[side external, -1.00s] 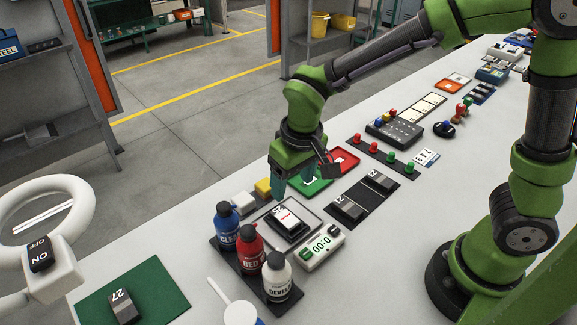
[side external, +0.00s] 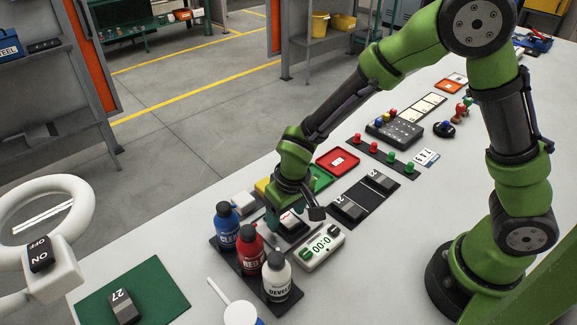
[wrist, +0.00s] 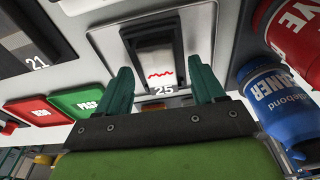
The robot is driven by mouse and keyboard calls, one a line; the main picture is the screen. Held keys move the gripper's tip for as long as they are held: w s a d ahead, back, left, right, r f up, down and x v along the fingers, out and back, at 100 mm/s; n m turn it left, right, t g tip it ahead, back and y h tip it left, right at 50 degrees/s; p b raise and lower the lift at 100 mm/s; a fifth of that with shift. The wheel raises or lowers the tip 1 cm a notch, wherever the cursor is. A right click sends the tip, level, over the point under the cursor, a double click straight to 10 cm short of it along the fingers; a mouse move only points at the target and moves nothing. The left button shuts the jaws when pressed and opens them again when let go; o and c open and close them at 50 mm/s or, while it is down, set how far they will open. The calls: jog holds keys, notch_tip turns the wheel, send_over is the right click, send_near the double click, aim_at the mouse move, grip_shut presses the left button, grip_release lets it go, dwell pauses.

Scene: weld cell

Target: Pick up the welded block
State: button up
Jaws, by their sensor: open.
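The block marked 25 (wrist: 160,62), dark with a white top face and a red wavy line, sits in a shallow grey tray (wrist: 103,38) in the wrist view. In the side view the block (side external: 291,221) is partly hidden by my gripper (side external: 286,216). In the wrist view my gripper (wrist: 163,78) is open, its two teal fingers on either side of the block's numbered end. I cannot tell whether either finger touches it. A gap shows between the fingers and the block's sides.
Blue (side external: 227,228), red (side external: 250,248) and white (side external: 277,275) bottles stand close beside the tray on a dark rack. A block marked 27 (side external: 124,306) lies on a green mat. Red (side external: 338,160) and green pads lie behind.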

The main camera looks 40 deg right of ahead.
jog(key=c, duration=1.2)
jog(key=shift+r, duration=0.1)
grip_shut()
